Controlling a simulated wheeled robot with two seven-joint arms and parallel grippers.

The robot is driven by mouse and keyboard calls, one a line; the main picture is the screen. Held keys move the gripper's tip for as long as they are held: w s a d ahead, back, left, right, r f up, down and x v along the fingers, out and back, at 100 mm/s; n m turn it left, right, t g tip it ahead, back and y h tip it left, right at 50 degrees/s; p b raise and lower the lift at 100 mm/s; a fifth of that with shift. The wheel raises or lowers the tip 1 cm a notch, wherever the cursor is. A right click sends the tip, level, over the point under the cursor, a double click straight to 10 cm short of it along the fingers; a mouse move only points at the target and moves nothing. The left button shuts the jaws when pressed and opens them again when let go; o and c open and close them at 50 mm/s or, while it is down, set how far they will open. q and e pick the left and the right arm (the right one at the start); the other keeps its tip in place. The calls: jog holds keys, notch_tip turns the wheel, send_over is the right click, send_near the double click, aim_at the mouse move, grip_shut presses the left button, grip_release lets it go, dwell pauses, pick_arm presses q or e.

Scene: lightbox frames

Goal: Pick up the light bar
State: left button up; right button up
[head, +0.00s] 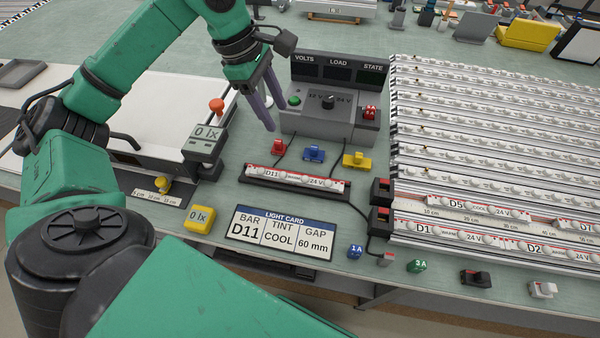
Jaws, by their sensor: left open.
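The light bar D11 (290,176), a white strip with round lenses and red marks, lies in a dark shallow holder (340,193) near the table's middle. Its label reads D11 and 24 V. My left gripper (276,117) is open and empty, with its grey-purple fingers pointing down. It is above and behind the bar, in front of the left side of the grey control box, and apart from the bar. The light card (280,233) in front of the holder reads bar D11, tint cool, gap 60 mm. My right gripper is not in view.
The control box (320,120) stands behind the bar, with red, blue (314,153) and yellow (357,160) clips before it. Slotted rails (480,150) fill the right side, carrying bars D5, D1, D2. Cables run near the holder.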

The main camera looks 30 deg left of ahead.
pick_arm(q)
notch_tip(320, 180, down, 5)
jog(key=s+b, duration=0.2)
jog(key=b, duration=0.3)
jog(key=p, duration=0.2)
send_near(293, 176)
jog(key=x, duration=0.8)
jog(key=shift+f, duration=0.1)
jog(key=shift+w+f, duration=0.1)
jog(key=shift+f, duration=0.25)
grip_shut()
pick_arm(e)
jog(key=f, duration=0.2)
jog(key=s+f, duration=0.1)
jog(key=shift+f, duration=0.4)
